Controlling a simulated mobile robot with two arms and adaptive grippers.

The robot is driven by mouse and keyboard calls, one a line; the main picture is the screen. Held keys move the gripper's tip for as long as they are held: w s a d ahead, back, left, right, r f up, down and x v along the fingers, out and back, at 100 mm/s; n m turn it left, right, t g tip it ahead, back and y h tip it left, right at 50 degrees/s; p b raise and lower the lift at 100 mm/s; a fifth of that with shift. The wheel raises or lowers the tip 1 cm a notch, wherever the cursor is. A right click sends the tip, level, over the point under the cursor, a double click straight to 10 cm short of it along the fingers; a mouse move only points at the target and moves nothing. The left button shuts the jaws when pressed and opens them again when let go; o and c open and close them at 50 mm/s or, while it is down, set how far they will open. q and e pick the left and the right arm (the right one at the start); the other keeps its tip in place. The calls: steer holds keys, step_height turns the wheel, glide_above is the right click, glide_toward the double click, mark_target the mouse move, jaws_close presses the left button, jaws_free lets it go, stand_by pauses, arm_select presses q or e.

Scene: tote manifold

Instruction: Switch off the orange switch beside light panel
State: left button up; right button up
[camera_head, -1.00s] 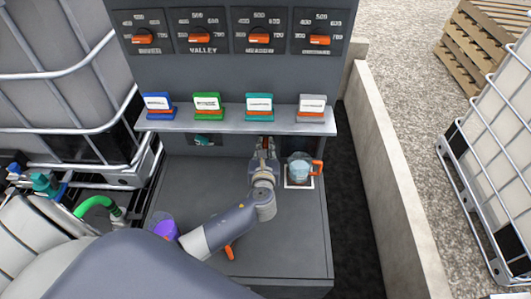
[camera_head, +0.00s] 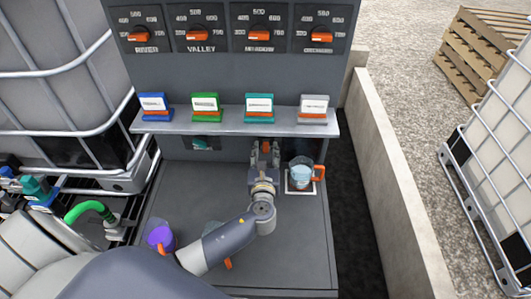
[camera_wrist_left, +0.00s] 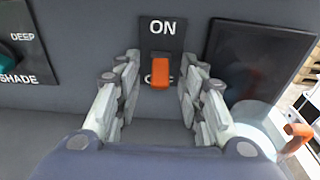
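The orange switch (camera_wrist_left: 161,72) shows in the left wrist view on the grey panel, below a dark plate (camera_wrist_left: 162,34) marked "ON". In the head view the switch (camera_head: 266,147) is small, under the shelf. My left gripper (camera_head: 264,154) is open in front of it. In the left wrist view the two fingers of the left gripper (camera_wrist_left: 160,92) stand on either side of the switch, with gaps between. A dark square panel (camera_wrist_left: 258,62), perhaps the light panel, is to the right of the switch. My right gripper is not in view.
A clear jug with an orange handle (camera_head: 301,176) stands right of the gripper on a white-edged square. A purple cup (camera_head: 160,238) is at front left. The shelf (camera_head: 232,124) with several coloured label holders overhangs the switch. Dials line the panel above.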

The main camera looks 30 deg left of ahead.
arm_select(q)
steer(key=v, duration=1.2)
stand_by(0.4)
